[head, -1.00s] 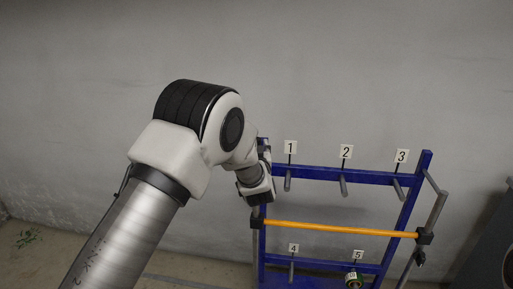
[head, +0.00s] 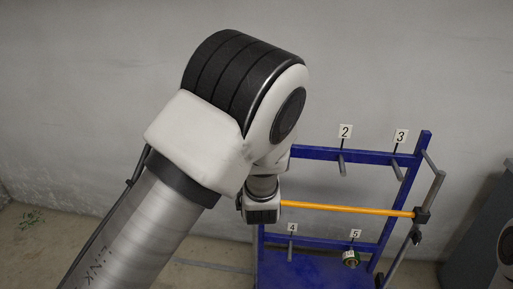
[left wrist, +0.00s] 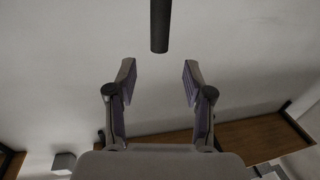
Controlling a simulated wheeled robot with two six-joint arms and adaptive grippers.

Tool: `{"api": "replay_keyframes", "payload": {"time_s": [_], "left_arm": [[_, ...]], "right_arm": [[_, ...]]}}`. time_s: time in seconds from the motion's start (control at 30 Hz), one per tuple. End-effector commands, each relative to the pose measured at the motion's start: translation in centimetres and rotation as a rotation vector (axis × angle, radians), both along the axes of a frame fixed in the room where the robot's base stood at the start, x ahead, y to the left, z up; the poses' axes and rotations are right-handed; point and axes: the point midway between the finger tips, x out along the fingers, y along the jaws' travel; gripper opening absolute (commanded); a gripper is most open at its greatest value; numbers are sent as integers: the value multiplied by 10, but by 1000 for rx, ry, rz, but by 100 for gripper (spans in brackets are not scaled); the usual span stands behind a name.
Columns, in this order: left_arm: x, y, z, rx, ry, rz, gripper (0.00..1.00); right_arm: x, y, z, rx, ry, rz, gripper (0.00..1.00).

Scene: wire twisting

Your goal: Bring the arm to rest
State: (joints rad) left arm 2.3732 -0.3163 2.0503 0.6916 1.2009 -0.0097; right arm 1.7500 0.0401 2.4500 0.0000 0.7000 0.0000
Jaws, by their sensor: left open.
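My left arm comes in from the left in the head view, in front of a blue rack (head: 315,153). Its wrist end hangs by the rack's left side, and the arm hides that upper left corner. My left gripper (left wrist: 159,80) is open in the left wrist view, with nothing between its two fingers. A dark rod (left wrist: 160,26) comes down from the top edge there, beyond the fingertips; I cannot tell whether it belongs to the rack. My right gripper is not in view.
The rack has an orange bar (head: 345,208), grey pegs and number cards. A dark grey cabinet (head: 472,240) stands at the right. A brown surface (left wrist: 240,138) shows in the wrist view.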

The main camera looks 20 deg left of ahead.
Motion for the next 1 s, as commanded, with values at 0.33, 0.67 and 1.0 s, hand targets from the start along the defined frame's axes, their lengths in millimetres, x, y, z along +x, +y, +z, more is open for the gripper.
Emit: {"api": "replay_keyframes", "payload": {"time_s": [0.33,0.67,1.0], "left_arm": [[0,0,0,0,0,0,52],[-36,33,-133,-46,253,53,52],[-243,45,-358,-217,1028,-64,52]], "right_arm": [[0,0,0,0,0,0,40],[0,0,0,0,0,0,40],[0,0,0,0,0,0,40]]}}
